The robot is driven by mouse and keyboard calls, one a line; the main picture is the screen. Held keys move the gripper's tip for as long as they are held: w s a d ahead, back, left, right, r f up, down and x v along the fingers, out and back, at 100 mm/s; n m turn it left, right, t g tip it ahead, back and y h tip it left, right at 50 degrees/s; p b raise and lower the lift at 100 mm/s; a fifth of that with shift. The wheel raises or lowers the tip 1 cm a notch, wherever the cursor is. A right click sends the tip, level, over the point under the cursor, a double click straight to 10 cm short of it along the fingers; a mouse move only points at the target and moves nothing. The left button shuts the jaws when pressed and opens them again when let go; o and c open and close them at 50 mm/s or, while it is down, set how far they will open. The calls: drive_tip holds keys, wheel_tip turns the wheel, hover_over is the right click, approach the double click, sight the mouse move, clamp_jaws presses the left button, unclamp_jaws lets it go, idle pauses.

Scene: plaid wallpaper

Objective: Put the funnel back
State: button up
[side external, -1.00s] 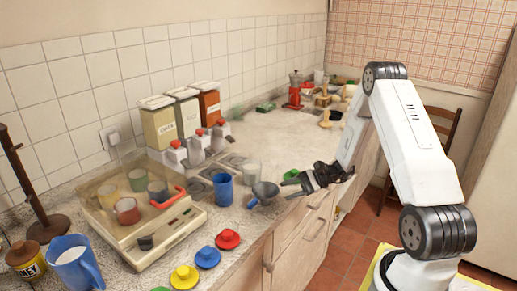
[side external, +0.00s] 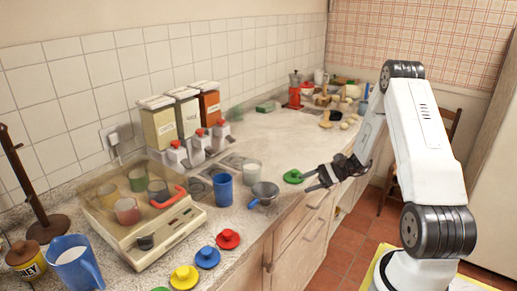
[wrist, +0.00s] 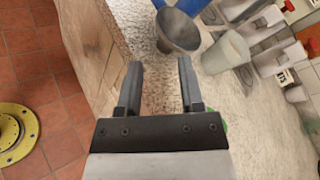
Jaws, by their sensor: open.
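The funnel (side external: 265,189) is a grey bowl with a blue part at its lower left. It sits near the counter's front edge, right of a blue cup (side external: 223,189) and in front of a clear glass (side external: 252,172). In the wrist view the funnel (wrist: 179,31) lies ahead of the fingertips, mouth showing. My gripper (side external: 308,180) is open and empty, right of the funnel and apart from it. Its two fingers show apart in the wrist view (wrist: 159,68).
A green lid (side external: 293,176) lies close beside my gripper. Red, blue and yellow lids (side external: 208,257) lie along the front edge. Several red-topped dispensers (side external: 198,145) and a covered case (side external: 150,210) stand left. The counter toward the moka pot (side external: 295,92) is mostly clear.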

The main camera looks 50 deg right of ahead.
drive_tip(key=shift+a, duration=0.1)
drive_tip(key=s+a+r+n+g+h, duration=0.1)
drive_tip(key=a+n+g+h, duration=0.1)
drive_tip(key=a+n+h, duration=0.2)
drive_tip(key=s+a+r+n+g+h, duration=0.2)
drive_tip(key=a+n+h, duration=0.2)
drive_tip(key=a+n, duration=0.4)
drive_tip(key=s+a+r+n+g+h, duration=0.1)
drive_tip(key=a+r+n+g+h, duration=0.1)
drive_tip(key=a+n, duration=0.4)
drive_tip(key=a+g+h, duration=0.1)
drive_tip(key=a, duration=0.3)
drive_tip(key=shift+s+a+h, duration=0.25)
drive_tip(key=shift+s+h, duration=0.1)
drive_tip(key=shift+h, duration=0.05)
